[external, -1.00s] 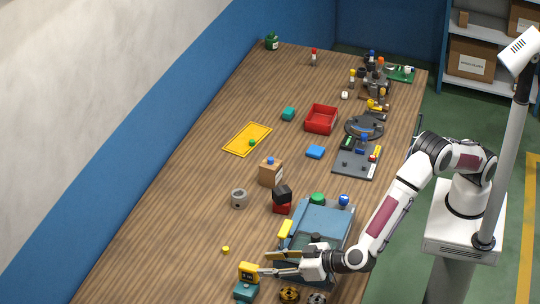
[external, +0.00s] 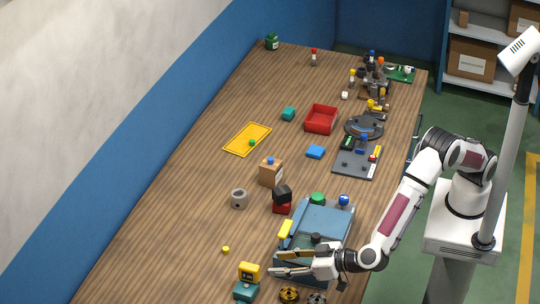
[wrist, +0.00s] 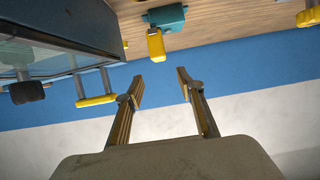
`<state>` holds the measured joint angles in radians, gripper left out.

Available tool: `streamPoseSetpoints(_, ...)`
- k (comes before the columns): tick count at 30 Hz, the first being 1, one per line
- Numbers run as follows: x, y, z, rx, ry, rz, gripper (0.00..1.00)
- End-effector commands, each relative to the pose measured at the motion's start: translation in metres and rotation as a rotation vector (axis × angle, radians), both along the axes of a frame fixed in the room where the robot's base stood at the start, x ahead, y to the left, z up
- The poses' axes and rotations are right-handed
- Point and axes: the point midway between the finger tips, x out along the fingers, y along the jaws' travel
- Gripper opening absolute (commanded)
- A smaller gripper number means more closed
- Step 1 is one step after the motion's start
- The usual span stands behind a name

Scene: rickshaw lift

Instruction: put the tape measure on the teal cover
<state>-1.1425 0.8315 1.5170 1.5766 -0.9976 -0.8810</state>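The yellow tape measure (external: 249,271) sits on top of the teal cover (external: 245,291) at the front of the table. In the wrist view the yellow tape measure (wrist: 156,46) and the teal cover (wrist: 166,17) show together at the top. My gripper (external: 273,263) is open and empty, to the right of the tape measure and apart from it. In the wrist view its two fingers (wrist: 160,85) are spread with nothing between them.
A blue-grey case (external: 325,219) stands behind my gripper. Brown gear-like parts (external: 289,295) lie at the front edge, right of the cover. A small yellow piece (external: 226,250) lies left of it. The table's left side is mostly clear.

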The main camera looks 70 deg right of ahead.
Motion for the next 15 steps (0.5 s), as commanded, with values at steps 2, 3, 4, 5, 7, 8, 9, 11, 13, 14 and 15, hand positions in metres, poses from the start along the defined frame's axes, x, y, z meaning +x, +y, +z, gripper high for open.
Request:
streamPoseSetpoints(2,0.000,0.000,0.000,0.000,0.000,0.000,0.38)
streamPoseSetpoints(3,0.000,0.000,0.000,0.000,0.000,0.000,0.38)
streamPoseSetpoints(4,0.000,0.000,0.000,0.000,0.000,0.000,0.38)
streamPoseSetpoints(5,0.000,0.000,0.000,0.000,0.000,0.000,0.38)
streamPoseSetpoints(7,0.001,0.000,0.001,0.001,0.000,0.001,0.38)
streamPoseSetpoints(8,0.001,0.000,0.001,0.003,0.000,0.001,0.38)
streamPoseSetpoints(9,0.002,-0.001,0.003,0.006,-0.001,0.003,0.38)
streamPoseSetpoints(11,0.005,-0.002,0.007,0.013,-0.001,0.006,0.38)
streamPoseSetpoints(13,0.011,-0.004,0.014,0.028,-0.002,0.015,0.38)
streamPoseSetpoints(14,0.013,-0.005,0.019,0.036,-0.003,0.022,0.38)
streamPoseSetpoints(15,0.018,-0.007,0.025,0.048,-0.004,0.030,0.38)
